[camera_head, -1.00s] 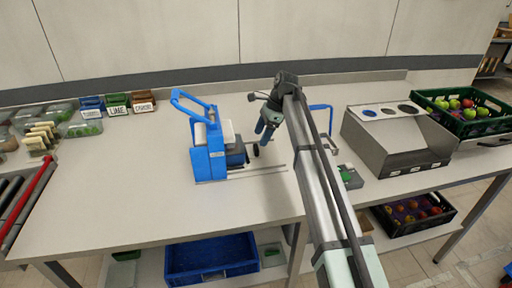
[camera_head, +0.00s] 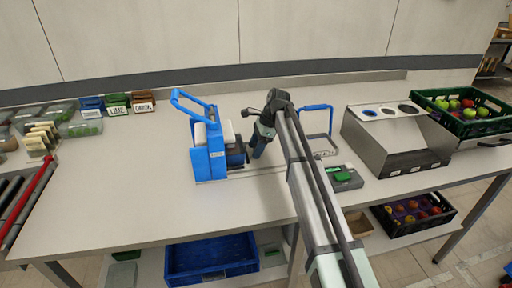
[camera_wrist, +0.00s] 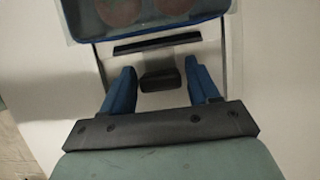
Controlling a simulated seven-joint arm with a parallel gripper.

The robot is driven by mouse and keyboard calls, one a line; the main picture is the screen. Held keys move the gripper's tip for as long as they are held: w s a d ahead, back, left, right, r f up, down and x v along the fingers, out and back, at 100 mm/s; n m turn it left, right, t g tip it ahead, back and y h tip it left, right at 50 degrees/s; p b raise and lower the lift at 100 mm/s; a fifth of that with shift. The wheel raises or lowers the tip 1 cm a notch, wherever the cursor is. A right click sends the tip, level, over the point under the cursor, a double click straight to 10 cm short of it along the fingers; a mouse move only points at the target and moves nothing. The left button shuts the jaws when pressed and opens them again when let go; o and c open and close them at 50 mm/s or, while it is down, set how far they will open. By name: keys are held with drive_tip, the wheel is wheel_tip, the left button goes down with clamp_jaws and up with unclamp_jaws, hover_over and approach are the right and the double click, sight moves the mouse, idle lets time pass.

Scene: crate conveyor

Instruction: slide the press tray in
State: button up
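The blue press (camera_head: 208,152) with a raised lever stands on the table, left of my gripper (camera_head: 257,150). Its tray (camera_head: 237,156) shows as a dark-and-blue part at the press's right side, over thin rails. In the wrist view the blue-rimmed tray (camera_wrist: 150,32) holds two round reddish things at the top of the picture. A dark block, seemingly the tray handle (camera_wrist: 161,79), lies between the spread blue fingers of my gripper (camera_wrist: 160,68), with gaps on both sides. In the head view the handle is hidden behind my gripper.
A wire-framed item with a blue handle (camera_head: 316,108) and a grey box with a green top (camera_head: 343,177) lie right of my arm. A metal bin unit (camera_head: 385,145) stands beyond. The table left of the press is clear (camera_head: 125,180).

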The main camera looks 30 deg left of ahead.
clamp_jaws()
drive_tip(key=shift+s+a, duration=1.5)
drive_tip(key=shift+s, duration=0.05)
drive_tip(key=shift+o, duration=1.3)
unclamp_jaws()
drive_tip(key=v, duration=1.4)
